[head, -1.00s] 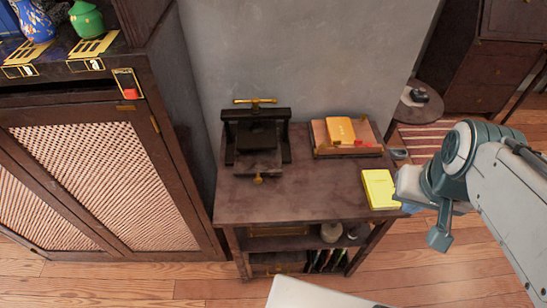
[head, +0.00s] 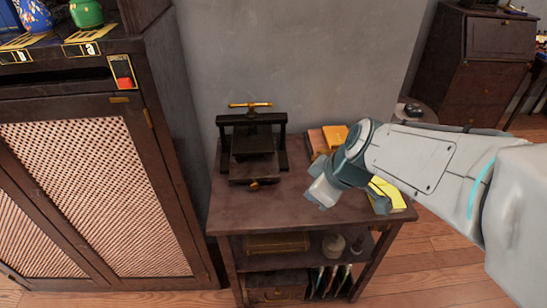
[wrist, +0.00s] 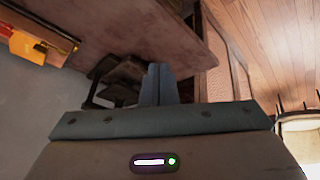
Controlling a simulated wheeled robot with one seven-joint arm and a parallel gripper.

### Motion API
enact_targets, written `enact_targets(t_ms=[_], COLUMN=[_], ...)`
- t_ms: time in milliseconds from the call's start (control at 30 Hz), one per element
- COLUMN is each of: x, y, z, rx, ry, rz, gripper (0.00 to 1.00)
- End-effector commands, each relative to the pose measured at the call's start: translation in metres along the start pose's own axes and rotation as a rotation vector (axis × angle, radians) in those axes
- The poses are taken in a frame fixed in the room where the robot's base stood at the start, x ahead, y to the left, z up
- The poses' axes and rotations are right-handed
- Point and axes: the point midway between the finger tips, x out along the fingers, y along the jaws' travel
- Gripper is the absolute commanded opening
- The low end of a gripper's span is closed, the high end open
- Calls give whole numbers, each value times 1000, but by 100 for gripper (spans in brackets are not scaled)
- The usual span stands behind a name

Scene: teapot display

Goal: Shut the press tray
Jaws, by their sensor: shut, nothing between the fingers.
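The black press (head: 281,150) stands on the back left of the brown table, with a brass handle (head: 250,105) on top. Its tray (head: 256,171) sticks out at the front, towards me, with a small brass knob (head: 254,185) on its front edge. My gripper (head: 318,202) is over the table, to the right of the tray and apart from it. In the wrist view its two fingers (wrist: 158,82) are together with nothing between them. The press shows there as a dark shape (wrist: 112,82) beyond and left of the fingers, partly hidden.
An orange book (head: 334,136) on a wooden box (head: 317,142) lies at the back right, partly behind my arm. A yellow book (head: 395,201) lies at the right edge. The tabletop (head: 240,211) in front of the press is clear. A cabinet (head: 160,120) stands left.

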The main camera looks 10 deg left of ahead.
Motion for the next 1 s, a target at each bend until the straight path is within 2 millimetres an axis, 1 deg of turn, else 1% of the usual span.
enact_targets(t_ms=[33, 100, 200, 300, 400, 467, 667, 767, 1000], x=[26, 46, 69, 86, 96, 99, 111, 125, 165], y=[-4, -6, -10, -12, -14, -14, -15, -16, -18], z=[-4, -16, -30, -41, -48, -51, -56, -58, -65], rx=[-86, -210, -363, -479, -555, -585, -611, -610, -609], ry=[27, 67, 115, 152, 175, 182, 189, 189, 189], rz=[-10, -14, -12, -4, 4, 7, 9, 7, 6], gripper=[0, 0, 0, 0, 0, 0, 0, 0, 0])
